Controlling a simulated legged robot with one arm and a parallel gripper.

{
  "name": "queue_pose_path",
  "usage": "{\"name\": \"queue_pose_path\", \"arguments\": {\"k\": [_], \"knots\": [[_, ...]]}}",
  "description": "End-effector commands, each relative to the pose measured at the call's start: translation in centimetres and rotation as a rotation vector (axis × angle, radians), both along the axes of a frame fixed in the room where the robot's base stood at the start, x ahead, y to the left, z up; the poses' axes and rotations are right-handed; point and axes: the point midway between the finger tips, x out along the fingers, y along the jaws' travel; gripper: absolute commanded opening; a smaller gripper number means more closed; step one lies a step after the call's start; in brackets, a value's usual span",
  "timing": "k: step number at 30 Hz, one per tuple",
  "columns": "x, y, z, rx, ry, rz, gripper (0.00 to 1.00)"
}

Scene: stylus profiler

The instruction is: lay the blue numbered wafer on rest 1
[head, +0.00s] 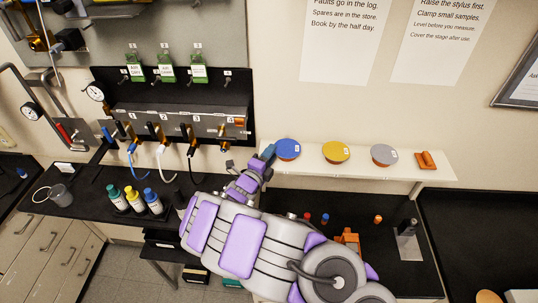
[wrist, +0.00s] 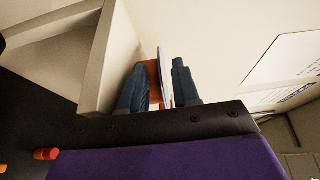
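The blue numbered wafer (head: 287,149) leans at the left end of the white wall shelf, its round face outward with a small white label. My gripper (head: 268,153) is at its left edge. In the wrist view the wafer (wrist: 163,78) shows edge-on as a thin plate between the two dark fingers of my gripper (wrist: 162,88). The fingers stand apart, with a gap on the right of the plate. An orange holder (wrist: 152,72) shows behind the left finger. An empty orange rest (head: 426,160) is at the shelf's right end; I cannot read its number.
A yellow wafer (head: 336,152) and a grey wafer (head: 383,155) stand along the white shelf (head: 310,170). Below is a black bench (head: 385,268) with an orange part (head: 348,239) and a dark upright block (head: 408,240). Bottles (head: 135,199) and hoses are at left.

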Motion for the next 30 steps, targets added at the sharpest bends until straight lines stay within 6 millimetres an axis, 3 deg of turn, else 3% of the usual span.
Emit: {"name": "queue_pose_path", "arguments": {"k": [3,11,30], "knots": [[0.0,0.0,0.0,0.000,0.000,0.000,0.27],[-0.2,0.1,0.0,-0.001,0.000,0.001,0.27],[-5.3,2.4,0.3,-0.001,-0.001,0.002,0.27]]}}
